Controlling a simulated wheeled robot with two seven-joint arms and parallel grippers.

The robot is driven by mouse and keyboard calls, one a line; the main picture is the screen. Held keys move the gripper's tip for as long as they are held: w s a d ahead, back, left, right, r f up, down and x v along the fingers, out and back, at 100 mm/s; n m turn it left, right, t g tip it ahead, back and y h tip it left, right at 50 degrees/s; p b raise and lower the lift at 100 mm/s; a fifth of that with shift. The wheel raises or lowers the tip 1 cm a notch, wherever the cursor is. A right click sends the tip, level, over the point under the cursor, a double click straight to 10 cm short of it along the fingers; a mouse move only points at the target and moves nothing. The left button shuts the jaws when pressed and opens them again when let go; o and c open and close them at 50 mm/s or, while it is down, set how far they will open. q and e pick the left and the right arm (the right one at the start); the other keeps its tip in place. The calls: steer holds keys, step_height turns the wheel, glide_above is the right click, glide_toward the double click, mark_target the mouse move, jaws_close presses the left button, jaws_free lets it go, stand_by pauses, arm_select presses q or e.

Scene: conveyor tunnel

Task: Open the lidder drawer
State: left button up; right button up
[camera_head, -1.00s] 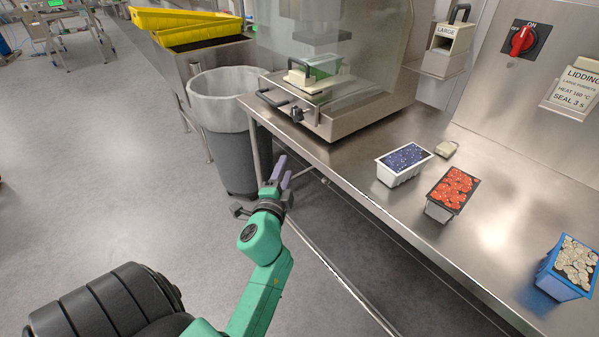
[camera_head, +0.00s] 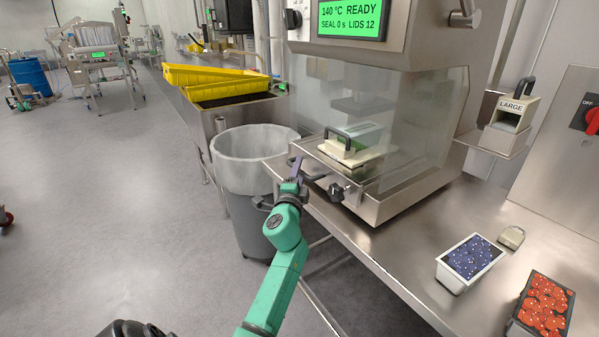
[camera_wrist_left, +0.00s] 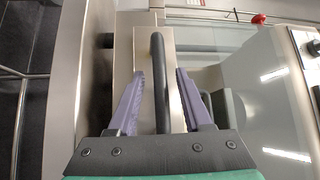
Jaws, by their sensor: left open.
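The lidder drawer (camera_head: 366,208) is a steel tray at the foot of the lidding machine, with a black bar handle (camera_head: 318,177) on its front. A beige block (camera_head: 350,157) with a black arched handle sits on it. My left gripper (camera_head: 297,166) is at the left part of the front handle and hides some of it. In the left wrist view, its purple fingers (camera_wrist_left: 160,95) are open, with a black bar (camera_wrist_left: 158,65) showing between them before a beige surface. My right gripper is not in view.
A grey lined bin (camera_head: 252,160) stands close to the left of the bench. A clear guard (camera_head: 415,125) surrounds the machine's chamber. A blue-filled tray (camera_head: 470,262) and a red-filled tray (camera_head: 545,308) are on the bench.

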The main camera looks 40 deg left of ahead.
arm_select(q)
jaws_close()
stand_by(1.4)
